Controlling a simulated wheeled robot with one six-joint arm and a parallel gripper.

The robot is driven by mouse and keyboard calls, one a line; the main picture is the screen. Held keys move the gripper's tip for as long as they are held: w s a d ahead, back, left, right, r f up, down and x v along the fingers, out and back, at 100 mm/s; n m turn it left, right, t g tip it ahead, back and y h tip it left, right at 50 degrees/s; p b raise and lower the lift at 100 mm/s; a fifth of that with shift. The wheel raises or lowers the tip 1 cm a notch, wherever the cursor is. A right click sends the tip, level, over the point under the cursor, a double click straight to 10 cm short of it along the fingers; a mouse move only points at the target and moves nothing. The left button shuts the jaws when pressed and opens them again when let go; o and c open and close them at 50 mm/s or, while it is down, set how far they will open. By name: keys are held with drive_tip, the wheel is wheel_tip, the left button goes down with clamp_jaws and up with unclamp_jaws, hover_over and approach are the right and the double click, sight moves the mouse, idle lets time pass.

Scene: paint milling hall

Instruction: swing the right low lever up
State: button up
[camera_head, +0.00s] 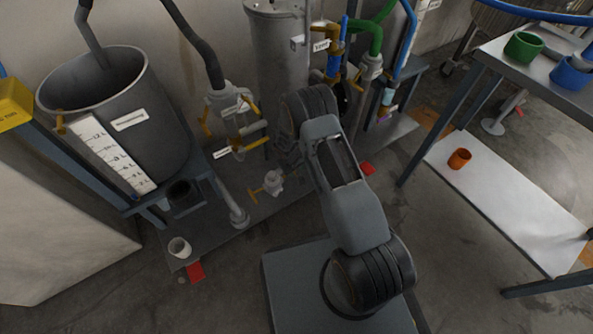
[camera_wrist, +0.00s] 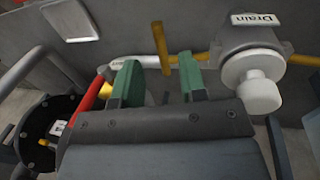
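In the wrist view my gripper (camera_wrist: 157,75) has its two green fingers apart with nothing held between them. A yellow upright lever (camera_wrist: 160,45) stands just beyond the gap between the fingers; I cannot tell whether it touches them. A yellow bar runs behind the fingers towards a grey-white valve labelled "Drain" (camera_wrist: 250,45), right of the right finger. My fingers are hidden there by my arm. Which lever is the right low one is unclear.
A large grey tank (camera_head: 125,120) with a scale strip stands at the left. Pipes and yellow-handled valves (camera_head: 235,120) crowd the space left of my arm. A shelf table (camera_head: 500,200) stands at the right. In the wrist view a red bar (camera_wrist: 90,105) passes left of the fingers.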

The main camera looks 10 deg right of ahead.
drive_tip(key=shift+p+v, duration=0.6)
drive_tip(key=shift+v, duration=1.25)
